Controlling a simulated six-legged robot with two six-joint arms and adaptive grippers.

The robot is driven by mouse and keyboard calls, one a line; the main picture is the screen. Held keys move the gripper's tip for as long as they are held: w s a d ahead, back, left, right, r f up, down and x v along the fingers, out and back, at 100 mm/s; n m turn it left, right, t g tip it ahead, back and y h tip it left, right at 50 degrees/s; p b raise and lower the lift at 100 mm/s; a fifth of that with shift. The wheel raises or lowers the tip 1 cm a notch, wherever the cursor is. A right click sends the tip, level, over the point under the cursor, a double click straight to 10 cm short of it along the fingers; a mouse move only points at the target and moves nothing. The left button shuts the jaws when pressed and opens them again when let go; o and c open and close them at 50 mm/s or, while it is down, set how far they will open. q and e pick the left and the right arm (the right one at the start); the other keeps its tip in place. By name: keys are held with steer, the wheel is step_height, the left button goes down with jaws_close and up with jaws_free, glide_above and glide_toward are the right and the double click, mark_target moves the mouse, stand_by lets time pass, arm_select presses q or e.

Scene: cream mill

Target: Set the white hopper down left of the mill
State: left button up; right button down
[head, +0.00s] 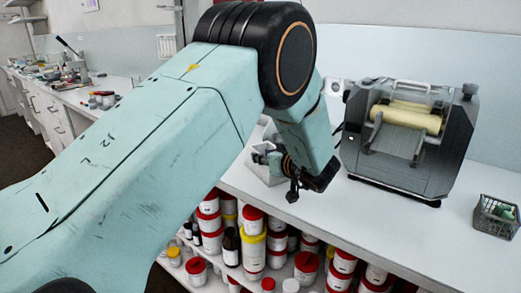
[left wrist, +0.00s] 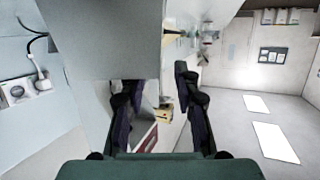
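The grey mill (head: 455,145) with cream rollers stands upright on the white bench at the right of the head view. A small white bin (head: 268,174), which looks like the hopper, stands left of the mill with greenish pieces in it, partly hidden by my left arm. My left gripper (head: 297,188) is at its right side; contact is unclear. In the left wrist view the fingers (left wrist: 158,95) are spread, with no object clearly gripped between them. A large pale grey surface (left wrist: 100,40) fills the top there; I cannot tell what it is. My right gripper is not in view.
A dark wire basket (head: 497,216) stands at the bench's right end. Several red-lidded tubs (head: 252,218) fill the shelves under the bench. The bench top (head: 340,210) in front of the mill is clear. A wall socket (head: 336,87) is behind.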

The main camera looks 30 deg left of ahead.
arm_select(q)
steer(key=p+v, duration=0.6)
steer(key=v, duration=0.2)
steer(key=shift+d, duration=0.3)
steer(key=shift+s, duration=0.1)
